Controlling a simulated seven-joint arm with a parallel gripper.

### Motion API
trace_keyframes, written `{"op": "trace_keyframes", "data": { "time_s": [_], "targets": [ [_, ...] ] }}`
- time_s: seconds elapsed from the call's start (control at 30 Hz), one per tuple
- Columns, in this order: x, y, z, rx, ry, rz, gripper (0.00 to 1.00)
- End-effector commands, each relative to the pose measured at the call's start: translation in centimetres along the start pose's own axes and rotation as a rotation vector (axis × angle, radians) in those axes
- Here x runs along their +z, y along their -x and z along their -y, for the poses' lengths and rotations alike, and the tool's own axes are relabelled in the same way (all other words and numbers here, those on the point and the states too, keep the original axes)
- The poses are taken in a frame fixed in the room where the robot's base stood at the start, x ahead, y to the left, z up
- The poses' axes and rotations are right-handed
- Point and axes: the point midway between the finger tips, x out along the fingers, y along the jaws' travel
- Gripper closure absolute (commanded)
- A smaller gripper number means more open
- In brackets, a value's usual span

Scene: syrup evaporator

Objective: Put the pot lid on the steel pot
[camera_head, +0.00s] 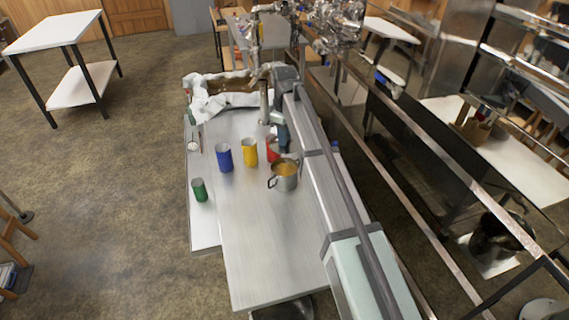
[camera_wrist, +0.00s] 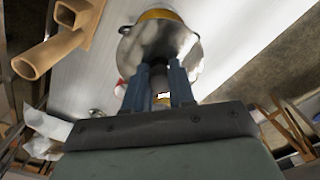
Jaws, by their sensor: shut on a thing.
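The steel pot (camera_head: 285,183) stands on the steel table, its side handles showing and orange-yellow contents visible in its open top. In the wrist view the pot's orange-yellow contents (camera_wrist: 158,14) show at the top edge. My gripper (camera_wrist: 160,82) has its two blue fingers closed on a dark knob, which appears to belong to the shiny pot lid (camera_wrist: 160,42) just ahead of the fingers. Lid and pot overlap there, so their edges are hard to separate. In the head view my gripper (camera_head: 283,142) is just behind the pot, and the lid is mostly hidden.
A red cup (camera_head: 272,149) stands close beside my gripper. A yellow cup (camera_head: 249,152), a blue cup (camera_head: 224,158) and a green cup (camera_head: 200,190) stand to the left. A white cloth (camera_head: 208,108) lies at the far end. The table's near part is clear.

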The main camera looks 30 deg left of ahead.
Motion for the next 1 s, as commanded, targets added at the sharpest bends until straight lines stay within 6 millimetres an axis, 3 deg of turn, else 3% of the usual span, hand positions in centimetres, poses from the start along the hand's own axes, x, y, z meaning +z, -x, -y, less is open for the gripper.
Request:
{"op": "trace_keyframes", "data": {
  "time_s": [0.3, 0.73, 1.0],
  "targets": [
    [0.1, -4.8, 0.1, -0.002, 0.002, 0.002, 1.0],
    [0.0, -8.9, 0.0, -0.001, 0.001, 0.001, 1.0],
    [0.0, -9.5, 0.0, 0.0, 0.001, 0.0, 1.0]
  ]
}}
